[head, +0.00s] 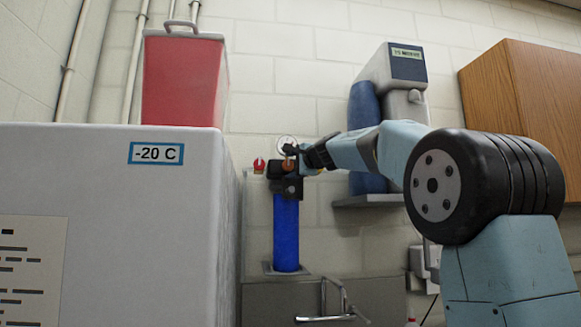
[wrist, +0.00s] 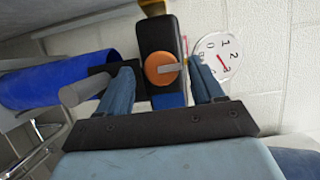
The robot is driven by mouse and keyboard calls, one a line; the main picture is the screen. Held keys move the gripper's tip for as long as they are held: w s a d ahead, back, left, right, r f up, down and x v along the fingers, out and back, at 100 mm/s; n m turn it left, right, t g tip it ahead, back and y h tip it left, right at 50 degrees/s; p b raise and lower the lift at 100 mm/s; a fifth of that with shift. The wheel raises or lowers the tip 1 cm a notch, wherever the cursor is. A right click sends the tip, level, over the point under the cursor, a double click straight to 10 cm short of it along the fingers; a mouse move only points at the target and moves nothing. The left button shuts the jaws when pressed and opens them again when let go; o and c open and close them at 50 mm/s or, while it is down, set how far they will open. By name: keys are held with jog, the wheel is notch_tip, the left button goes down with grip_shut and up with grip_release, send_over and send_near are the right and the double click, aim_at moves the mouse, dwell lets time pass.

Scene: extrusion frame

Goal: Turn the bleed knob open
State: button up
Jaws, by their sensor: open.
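The bleed knob looks to be the round orange knob (wrist: 160,69) with a grey bar across it, on a dark block in the wrist view. The bar lies roughly level in that picture, pointing right. My gripper (wrist: 162,66) is open, its two blue fingers on either side of the knob, with gaps showing between. I cannot tell how far the fingertips are from it in depth. In the head view my gripper (head: 299,152) is at the dark head of the blue cylinder (head: 286,232) and partly hides the knob.
A pressure gauge (wrist: 222,57) sits close beside the right finger. A grey cylindrical stub (wrist: 84,89) is by the left finger. A red valve handle (head: 259,165) is left of the cylinder head.

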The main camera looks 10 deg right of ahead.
jog(key=shift+w+a, duration=0.25)
jog(key=shift+w, duration=0.35)
jog(key=c, duration=1)
